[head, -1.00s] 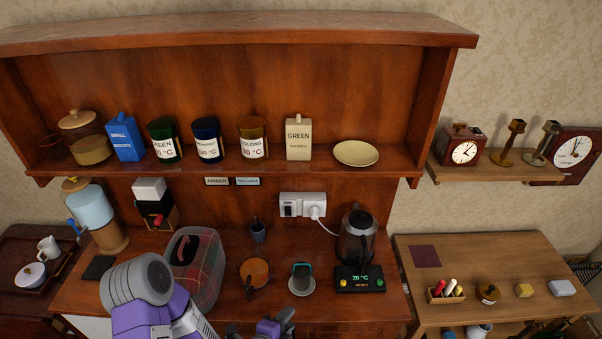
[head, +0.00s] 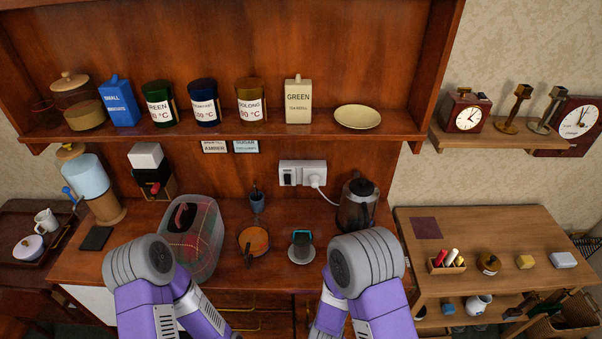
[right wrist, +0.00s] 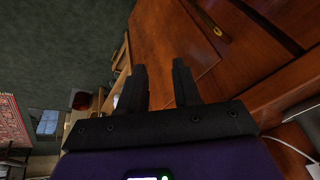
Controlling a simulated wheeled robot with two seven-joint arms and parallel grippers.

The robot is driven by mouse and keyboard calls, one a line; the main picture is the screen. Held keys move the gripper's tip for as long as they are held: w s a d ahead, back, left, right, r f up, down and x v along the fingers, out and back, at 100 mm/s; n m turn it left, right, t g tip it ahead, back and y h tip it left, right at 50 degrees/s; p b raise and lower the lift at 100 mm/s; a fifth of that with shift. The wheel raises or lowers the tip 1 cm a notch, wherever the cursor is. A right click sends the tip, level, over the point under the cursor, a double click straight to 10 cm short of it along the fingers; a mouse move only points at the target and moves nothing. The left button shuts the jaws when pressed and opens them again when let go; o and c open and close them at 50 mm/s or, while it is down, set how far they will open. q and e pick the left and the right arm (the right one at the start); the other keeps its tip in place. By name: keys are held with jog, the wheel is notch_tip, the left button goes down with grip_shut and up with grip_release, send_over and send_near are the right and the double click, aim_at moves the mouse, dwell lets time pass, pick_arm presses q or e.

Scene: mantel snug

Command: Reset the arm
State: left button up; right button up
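My left arm (head: 150,285) comes in at the lower left of the head view, bent, with its gripper out of sight. My right arm (head: 368,275) stands bent at the lower middle, in front of the counter, and covers the kettle's base. In the right wrist view my right gripper (right wrist: 158,75) shows two dark fingers apart with nothing between them. Brown wooden furniture fronts (right wrist: 185,45) lie beyond the fingers.
A shelf above holds canisters (head: 204,103). A side table (head: 500,225) stands right.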

jog(key=s+d+f+n+g+y+b, duration=0.1)
jog(key=s+f+n+g+y+b, duration=0.2)
jog(key=s, duration=0.6)
notch_tip(320, 180, down, 3)
jog(key=n+y, duration=0.2)
jog(key=n, duration=0.1)
jog(key=shift+d+f+n+y, duration=0.15)
jog(key=shift+d+n+y, duration=0.15)
jog(key=shift+d+n, duration=0.1)
jog(key=shift+a, duration=0.1)
